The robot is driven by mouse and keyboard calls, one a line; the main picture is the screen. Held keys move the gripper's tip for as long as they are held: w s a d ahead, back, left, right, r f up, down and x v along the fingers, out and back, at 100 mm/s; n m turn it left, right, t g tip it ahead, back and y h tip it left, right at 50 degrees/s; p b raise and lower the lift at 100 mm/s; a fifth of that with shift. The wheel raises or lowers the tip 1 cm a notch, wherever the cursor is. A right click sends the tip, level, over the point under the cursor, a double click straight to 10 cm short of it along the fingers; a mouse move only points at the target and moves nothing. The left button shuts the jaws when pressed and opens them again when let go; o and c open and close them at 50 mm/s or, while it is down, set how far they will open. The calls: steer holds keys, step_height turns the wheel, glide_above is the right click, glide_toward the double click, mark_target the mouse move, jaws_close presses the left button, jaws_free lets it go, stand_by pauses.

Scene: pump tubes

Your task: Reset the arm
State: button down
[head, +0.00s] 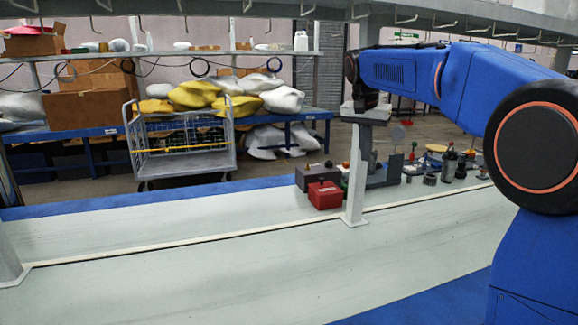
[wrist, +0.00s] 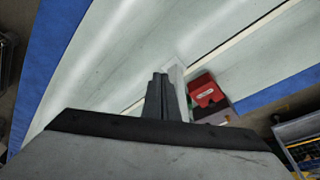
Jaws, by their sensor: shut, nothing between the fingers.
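My gripper (wrist: 160,78) shows in the wrist view as two dark fingers side by side, closed together and empty, pointing over the pale tabletop. In the head view my blue arm reaches in from the right and bends down at a dark wrist near the centre. The fingers are hard to make out there against the grey post. No object is held.
A grey post (head: 356,180) stands on the pale tabletop (head: 180,262). Beside it are a red box (head: 325,195), also in the wrist view (wrist: 206,96), and a dark box (head: 312,176). Several small parts stand right. A wire cart (head: 185,150) stands behind.

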steer(key=s+d+f+n, duration=0.1)
steer(key=s+d+n, duration=0.15)
steer(key=s, duration=0.85)
steer(key=s+d+f+n, duration=0.1)
steer(key=s+f, duration=0.6)
steer(key=s, duration=0.3)
steer(key=s+d+f+n+t+y, duration=0.1)
steer(key=s+f, duration=0.6)
steer(key=s, duration=0.4)
steer(key=s+d+f+n+t, duration=0.1)
steer(key=s+f+n, duration=0.1)
steer(key=s+f, duration=0.5)
steer(key=s, duration=0.3)
steer(key=shift+s+d+f+y, duration=0.25)
steer(key=shift+s+d+y, duration=0.1)
steer(key=shift+s+y, duration=0.05)
